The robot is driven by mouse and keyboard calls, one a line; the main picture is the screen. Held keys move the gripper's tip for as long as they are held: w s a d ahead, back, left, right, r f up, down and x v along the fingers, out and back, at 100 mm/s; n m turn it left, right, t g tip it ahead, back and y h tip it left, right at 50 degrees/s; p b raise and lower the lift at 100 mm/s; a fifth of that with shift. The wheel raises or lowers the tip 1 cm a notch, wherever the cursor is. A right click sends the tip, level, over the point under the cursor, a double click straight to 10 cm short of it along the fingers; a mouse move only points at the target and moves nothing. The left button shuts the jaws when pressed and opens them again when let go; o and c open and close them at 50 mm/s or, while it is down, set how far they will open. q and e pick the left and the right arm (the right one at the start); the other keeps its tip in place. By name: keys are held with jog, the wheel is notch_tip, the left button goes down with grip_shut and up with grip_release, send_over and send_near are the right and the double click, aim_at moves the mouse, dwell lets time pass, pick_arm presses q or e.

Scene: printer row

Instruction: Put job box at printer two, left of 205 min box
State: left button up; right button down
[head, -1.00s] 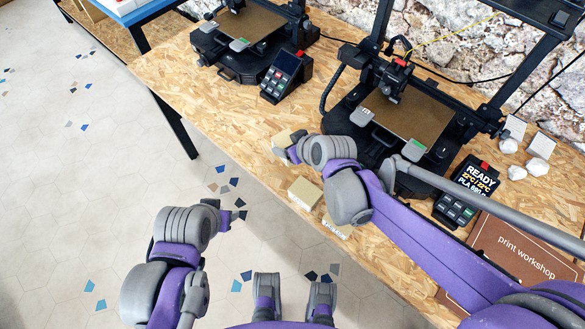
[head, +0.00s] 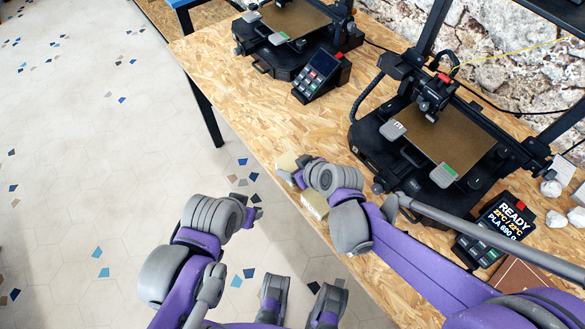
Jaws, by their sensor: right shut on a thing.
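My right gripper (head: 292,177) is over the front edge of the wooden bench, shut on a small tan box (head: 287,161); its fingers are partly hidden behind my wrist. I take this to be the job box, but no label on it is readable. A second tan box (head: 314,204) is by the bench's front edge, partly covered by my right arm; its print cannot be read. My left gripper (head: 256,213) is off the bench, over the floor; its fingers are too small to judge. A black printer (head: 437,140) stands behind my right gripper.
The printer's panel (head: 497,228) reads READY. Another printer (head: 295,32) with its own panel (head: 321,76) stands farther left. Bare bench (head: 235,85) shows along the front left. A brown sign (head: 520,275) and white lumps (head: 553,188) are at the right.

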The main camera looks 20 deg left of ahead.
jog(key=shift+f, duration=0.55)
jog(key=shift+f, duration=0.1)
grip_release()
jog(key=shift+s+d+r, duration=0.1)
jog(key=shift+d+r, duration=0.05)
jog(key=shift+r, duration=0.2)
jog(key=p+v, duration=0.2)
jog(key=v, duration=0.9)
jog(key=shift+s+d+r, duration=0.1)
jog(key=shift+d, duration=0.05)
